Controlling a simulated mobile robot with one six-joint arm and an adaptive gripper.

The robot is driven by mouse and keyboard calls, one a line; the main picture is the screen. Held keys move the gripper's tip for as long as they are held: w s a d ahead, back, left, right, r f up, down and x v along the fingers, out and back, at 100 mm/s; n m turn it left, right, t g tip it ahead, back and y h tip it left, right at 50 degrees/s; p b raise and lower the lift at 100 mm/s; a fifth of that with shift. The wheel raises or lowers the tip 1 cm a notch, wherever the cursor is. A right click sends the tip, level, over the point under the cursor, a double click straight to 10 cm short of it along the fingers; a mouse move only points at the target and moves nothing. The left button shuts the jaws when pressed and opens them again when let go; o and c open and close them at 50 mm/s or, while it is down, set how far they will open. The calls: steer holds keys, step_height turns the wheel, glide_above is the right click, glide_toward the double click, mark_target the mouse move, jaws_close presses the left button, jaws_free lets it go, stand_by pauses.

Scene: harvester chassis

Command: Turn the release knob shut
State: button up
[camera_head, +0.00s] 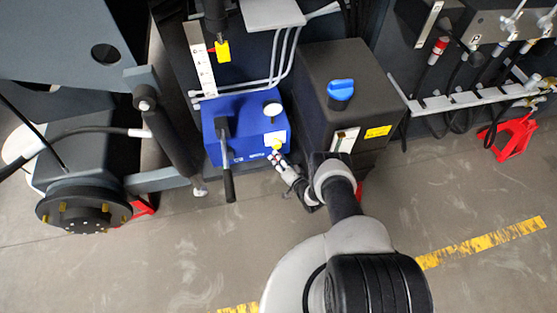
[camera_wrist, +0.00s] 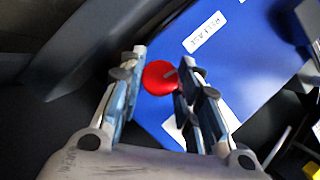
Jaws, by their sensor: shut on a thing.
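The release knob (camera_wrist: 160,78) is round and red with a small grey mark near its rim. It sits on the blue pump unit (camera_wrist: 245,50), below a white label (camera_wrist: 204,32) reading RELEASE. My gripper (camera_wrist: 162,66) is shut on the knob, one finger on either side of it. In the head view my gripper (camera_head: 279,158) reaches the lower right front of the blue pump unit (camera_head: 251,122). I cannot make out the red knob there.
A black lever (camera_head: 228,180) and a white round gauge (camera_head: 271,108) are on the pump unit. A black tank with a blue cap (camera_head: 340,90) stands close to its right. A dark strut (camera_head: 170,125) is to its left. Floor in front is open.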

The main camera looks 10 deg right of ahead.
stand_by(0.4)
steer(key=o, duration=1.1)
steer(key=shift+c, duration=0.2)
steer(key=v, duration=1.2)
